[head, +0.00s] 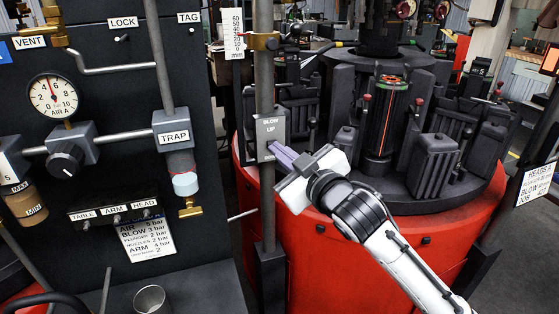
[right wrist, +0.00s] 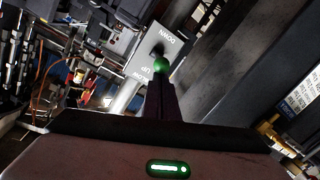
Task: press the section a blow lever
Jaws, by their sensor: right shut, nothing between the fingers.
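The blow lever's grey plate (head: 270,132), marked BLOW and UP, is fixed on the upright pipe left of the red machine. In the right wrist view the same plate (right wrist: 148,58) shows BLOW, UP and DOWN, upside down. The lever's round knob (right wrist: 161,65), lit green, stands out from the plate near UP. My right gripper (head: 277,149) is shut and empty, its purple fingers at the plate's lower right. In the right wrist view its fingertips (right wrist: 160,84) are right at the knob; I cannot tell whether they touch. My left gripper is out of view.
The red-based rotary machine (head: 400,240) with dark moulds (head: 433,160) stands behind my right arm. A dark panel (head: 90,85) with gauge (head: 53,97), TRAP unit (head: 173,138) and pipes fills the left.

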